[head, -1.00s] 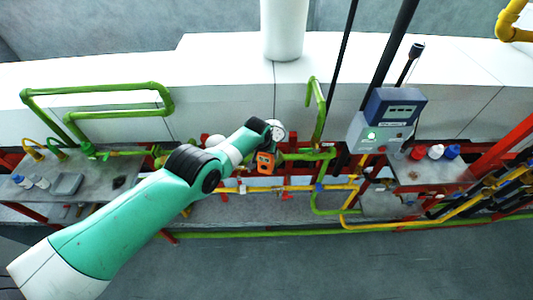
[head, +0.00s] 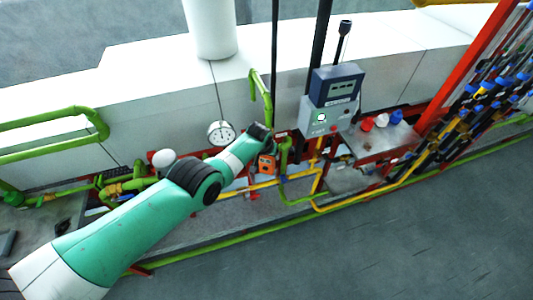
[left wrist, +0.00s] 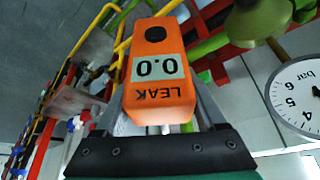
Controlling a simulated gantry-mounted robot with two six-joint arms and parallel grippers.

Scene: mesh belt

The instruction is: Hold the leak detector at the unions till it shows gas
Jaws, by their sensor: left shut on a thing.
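The leak detector (head: 267,163) is a small orange box in my left gripper (head: 265,151), in front of the pipework in the middle of the head view. In the left wrist view the detector (left wrist: 157,90) sits between the two fingers, its label LEAK and its display upside down and reading 0.0. A green pipe (head: 285,152) with fittings stands just right of the detector, and a yellow pipe (head: 262,185) runs below. Whether the detector touches a union cannot be told. The right gripper is out of view.
A white pressure gauge (head: 221,133) is left of the gripper. A grey control box (head: 325,117) with a green light stands right of it. A shelf (head: 376,146) holds red, white and blue caps. Dense coloured pipes (head: 485,95) fill the far right.

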